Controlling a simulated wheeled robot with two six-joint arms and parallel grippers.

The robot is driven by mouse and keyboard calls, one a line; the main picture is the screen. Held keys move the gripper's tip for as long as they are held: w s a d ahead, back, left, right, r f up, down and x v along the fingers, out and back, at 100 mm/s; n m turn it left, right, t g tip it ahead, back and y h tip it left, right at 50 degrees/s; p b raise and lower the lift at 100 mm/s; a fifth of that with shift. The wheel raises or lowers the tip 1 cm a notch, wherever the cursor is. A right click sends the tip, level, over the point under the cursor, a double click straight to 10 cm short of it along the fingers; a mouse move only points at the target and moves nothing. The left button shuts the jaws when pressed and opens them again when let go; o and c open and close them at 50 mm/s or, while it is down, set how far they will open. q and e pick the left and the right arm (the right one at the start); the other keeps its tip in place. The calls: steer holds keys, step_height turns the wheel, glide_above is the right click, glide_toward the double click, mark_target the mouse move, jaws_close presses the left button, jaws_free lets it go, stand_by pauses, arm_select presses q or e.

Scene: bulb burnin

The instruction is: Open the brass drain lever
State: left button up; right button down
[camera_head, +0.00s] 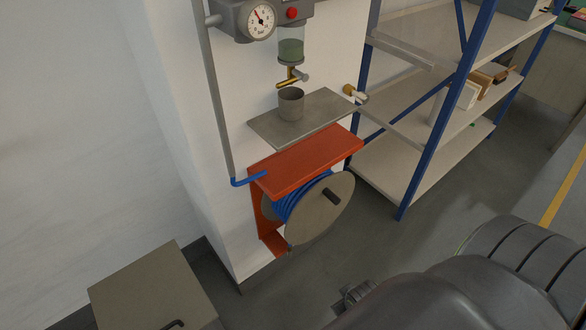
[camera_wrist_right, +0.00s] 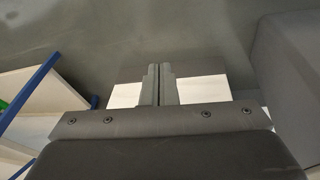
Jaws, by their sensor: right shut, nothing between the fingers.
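The brass drain lever (camera_head: 287,84) is under the green-tinted glass bowl (camera_head: 291,49) of the wall unit in the head view. It slants down to the left from the brass drain fitting. A grey cup (camera_head: 291,104) stands just below it on a grey metal shelf (camera_head: 325,107). My right gripper (camera_wrist_right: 157,72) is shut and empty in the right wrist view, with its two fingers together. My right arm shows at the bottom right of the head view, low and well apart from the lever. My left gripper is not in view.
A pressure gauge (camera_head: 260,20) sits left of the bowl. A brass coupling (camera_head: 350,91) is right of the shelf. An orange-framed hose reel (camera_head: 322,212) is below. A blue-post rack (camera_head: 433,130) stands at right, and a beige box (camera_head: 150,291) at lower left.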

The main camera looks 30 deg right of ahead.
steer(key=w+a+r+m+t+y+b, duration=0.2)
steer(key=w+r+m+t+y+b, duration=0.15)
steer(key=w+r+m, duration=0.35)
steer(key=w+a+r+m+t+y+b, duration=0.25)
steer(key=w+r+t, duration=0.2)
steer(key=r, duration=0.45)
steer(key=w+a+r+m+t+y+b, duration=0.25)
steer(key=w+r+m+t+b, duration=0.2)
steer(key=r, duration=0.45)
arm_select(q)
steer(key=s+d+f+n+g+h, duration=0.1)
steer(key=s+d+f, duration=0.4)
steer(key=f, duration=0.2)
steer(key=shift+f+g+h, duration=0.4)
arm_select(e)
steer(key=w+d+r+m+t+h, duration=0.1)
steer(key=d+r+m+t+h, duration=0.1)
steer(key=d+r+m+t, duration=0.2)
steer(key=w+d+r+m+t+h, duration=0.2)
steer(key=r+m, duration=0.7)
steer(key=m, duration=0.7)
steer(key=d+t+h, duration=0.1)
steer(key=d+t, duration=0.1)
steer(key=t, duration=0.1)
steer(key=shift+w+d+r, duration=0.2)
steer(key=shift+d+r, duration=0.1)
steer(key=shift+r, duration=0.05)
